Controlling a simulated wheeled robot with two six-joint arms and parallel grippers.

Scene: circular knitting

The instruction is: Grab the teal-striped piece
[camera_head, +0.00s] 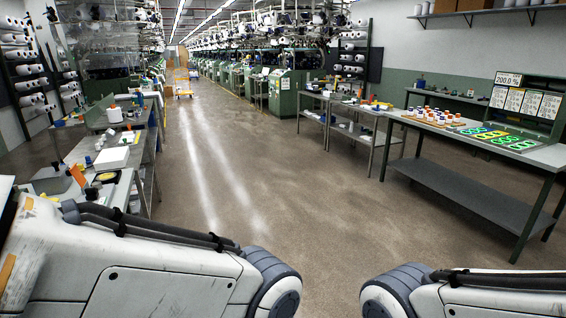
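I cannot make out a teal-striped piece at this distance. On the right workbench (546,156), several flat pieces in bright green, blue and yellow (497,138) lie near the display; their stripes are too small to tell. Several small white and orange cylinders (437,118) stand to the left of them on the same bench. Parts of both my arms show at the bottom of the view, but neither gripper is in view.
A display board (522,103) reading 200.0 % stands at the back of the right bench, which has a lower shelf (470,192). A cluttered bench (113,158) runs along the left. Knitting machines (284,95) line the back. The middle floor (270,170) is clear.

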